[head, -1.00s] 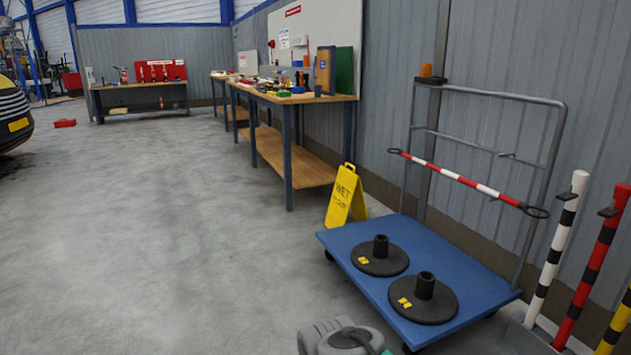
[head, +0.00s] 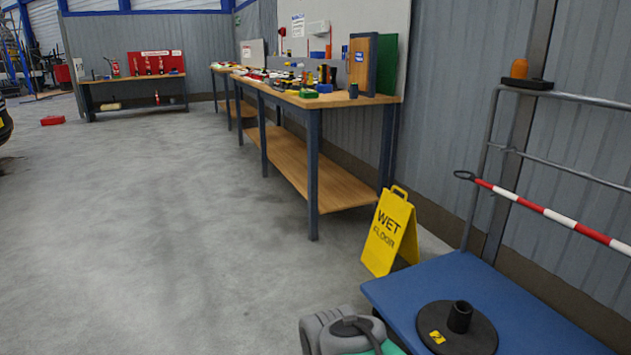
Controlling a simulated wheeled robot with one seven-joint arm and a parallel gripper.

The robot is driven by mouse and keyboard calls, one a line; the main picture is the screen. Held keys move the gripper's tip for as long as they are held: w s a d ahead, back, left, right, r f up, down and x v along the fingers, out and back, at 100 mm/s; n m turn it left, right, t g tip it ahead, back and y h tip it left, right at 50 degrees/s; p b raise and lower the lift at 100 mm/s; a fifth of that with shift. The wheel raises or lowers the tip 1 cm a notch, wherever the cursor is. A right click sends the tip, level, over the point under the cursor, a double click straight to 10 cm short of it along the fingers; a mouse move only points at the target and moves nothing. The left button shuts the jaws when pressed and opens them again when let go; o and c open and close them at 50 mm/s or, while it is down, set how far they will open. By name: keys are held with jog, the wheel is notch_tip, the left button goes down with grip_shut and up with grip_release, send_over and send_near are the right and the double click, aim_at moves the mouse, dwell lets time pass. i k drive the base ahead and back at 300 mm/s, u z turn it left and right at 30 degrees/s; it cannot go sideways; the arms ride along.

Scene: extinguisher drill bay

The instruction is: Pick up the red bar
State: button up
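A red-and-white striped bar (head: 547,212) with a black loop at its left end is at the right in the head view. It lies slantwise in front of the grey rail frame of a blue platform trolley (head: 500,283). Its right end runs out of the picture. I cannot tell how it is held up. No plain red bar shows now. A grey and green part of my arm shows at the bottom middle, and my gripper is not in view.
A black round base (head: 465,340) with a short socket stands on the trolley. A yellow wet floor sign (head: 390,232) stands beside it. A long workbench (head: 330,190) with many small items runs along the wall.

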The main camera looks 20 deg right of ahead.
aim_at(613, 243)
jog(key=i, duration=2.25)
jog(key=z, duration=3.3)
jog(key=i, duration=0.5)
jog(key=u, duration=0.05)
